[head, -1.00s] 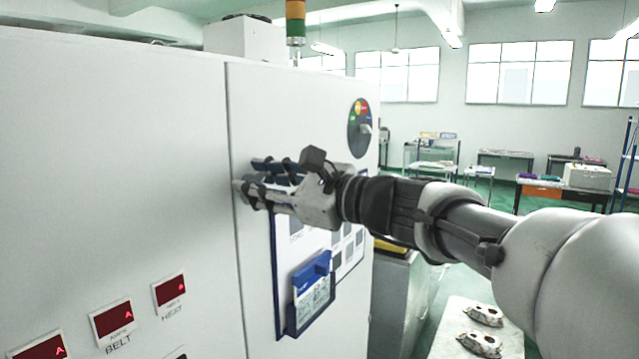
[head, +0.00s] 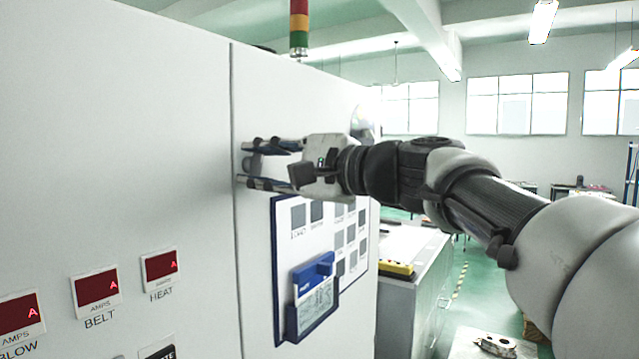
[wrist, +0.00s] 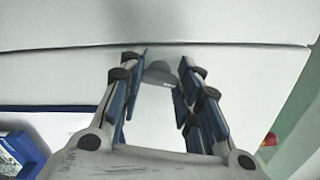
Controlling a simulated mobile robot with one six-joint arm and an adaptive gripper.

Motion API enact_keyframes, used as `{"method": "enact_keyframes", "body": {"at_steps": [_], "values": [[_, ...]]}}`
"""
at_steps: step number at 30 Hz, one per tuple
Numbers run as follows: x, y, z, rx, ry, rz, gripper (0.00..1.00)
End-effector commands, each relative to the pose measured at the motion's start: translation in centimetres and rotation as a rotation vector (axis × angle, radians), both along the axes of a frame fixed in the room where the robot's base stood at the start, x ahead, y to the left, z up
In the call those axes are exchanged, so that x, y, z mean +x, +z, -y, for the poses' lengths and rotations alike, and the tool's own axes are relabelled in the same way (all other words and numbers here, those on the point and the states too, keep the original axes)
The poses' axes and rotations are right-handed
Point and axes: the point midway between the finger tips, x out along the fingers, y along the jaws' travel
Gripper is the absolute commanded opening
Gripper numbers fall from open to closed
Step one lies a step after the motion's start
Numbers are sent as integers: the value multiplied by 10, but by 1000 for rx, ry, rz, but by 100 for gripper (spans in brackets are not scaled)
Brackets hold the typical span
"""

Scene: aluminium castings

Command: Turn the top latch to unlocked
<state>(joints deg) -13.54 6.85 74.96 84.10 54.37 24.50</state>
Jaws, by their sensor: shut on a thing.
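The top latch (head: 252,163) is a small grey piece on the white cabinet door, close to the door's seam. It also shows in the wrist view (wrist: 160,72) as a rounded grey piece between the fingertips, near the dark seam. My gripper (head: 248,165) is shut on it, with one finger above and one below in the head view. In the wrist view, the blue-padded fingers of my gripper (wrist: 157,78) stand on the latch's left and right. The fingers partly hide the latch, and I cannot read any lock mark.
Below my gripper, a blue-edged panel (head: 298,250) with grey squares and a blue holder (head: 312,295) sits on the door. Red displays (head: 97,286) are on the cabinet at left. A grey cabinet (head: 405,290) with a yellow item stands behind, right of the door.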

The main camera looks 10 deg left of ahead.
Motion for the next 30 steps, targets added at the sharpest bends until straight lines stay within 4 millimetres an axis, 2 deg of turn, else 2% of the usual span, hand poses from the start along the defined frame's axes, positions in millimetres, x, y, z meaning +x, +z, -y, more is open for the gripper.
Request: {"method": "enact_keyframes", "body": {"at_steps": [12,30], "values": [[0,-2,0,-87,0,207,7],[0,-1,0,-102,1,248,7]]}}
